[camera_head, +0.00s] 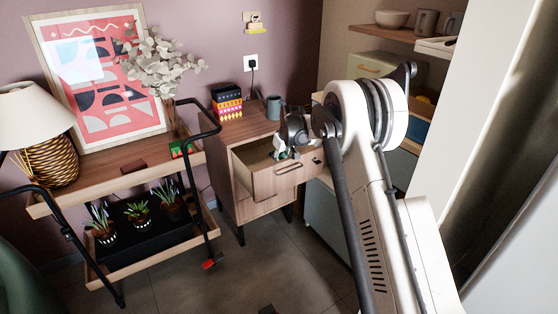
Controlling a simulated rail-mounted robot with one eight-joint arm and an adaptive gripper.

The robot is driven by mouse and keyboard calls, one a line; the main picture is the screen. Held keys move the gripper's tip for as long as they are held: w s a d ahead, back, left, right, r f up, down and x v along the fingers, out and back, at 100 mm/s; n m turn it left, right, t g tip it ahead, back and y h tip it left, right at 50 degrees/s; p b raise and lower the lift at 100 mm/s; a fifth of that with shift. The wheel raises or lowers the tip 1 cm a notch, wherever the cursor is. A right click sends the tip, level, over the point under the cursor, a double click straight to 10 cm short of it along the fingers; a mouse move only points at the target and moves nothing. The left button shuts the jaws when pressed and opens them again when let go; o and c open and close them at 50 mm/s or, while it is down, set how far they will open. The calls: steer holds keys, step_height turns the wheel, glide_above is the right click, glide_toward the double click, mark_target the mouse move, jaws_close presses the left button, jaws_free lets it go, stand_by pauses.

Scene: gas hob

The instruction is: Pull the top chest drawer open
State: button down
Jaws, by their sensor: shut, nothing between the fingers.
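The wooden chest (222,165) stands between the trolley and my arm. Its top drawer (265,187) is out from the chest, and its pale inside shows from above. A bar handle (289,167) is on the drawer front. My gripper (283,154) is small and dark at the end of my arm, over the drawer near the top edge of its front. It is shut and holds nothing. Whether it touches the drawer cannot be told. My arm's wrist hides part of the chest top and the drawer's right side.
A trolley (128,178) with a lamp (35,125), a framed print (100,75) and potted plants stands at the left. Stacked boxes (228,101) and a mug (273,107) are on the chest top. Shelves (388,33) are behind my arm. Floor (265,262) in front is mostly clear.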

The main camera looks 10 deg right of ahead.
mark_target(287, 166)
steer(key=s, duration=0.1)
steer(key=s+d, duration=0.1)
steer(key=s, duration=0.1)
steer(key=s+d, duration=0.1)
steer(key=s, duration=0.1)
steer(key=shift+w, duration=0.1)
stand_by(0.4)
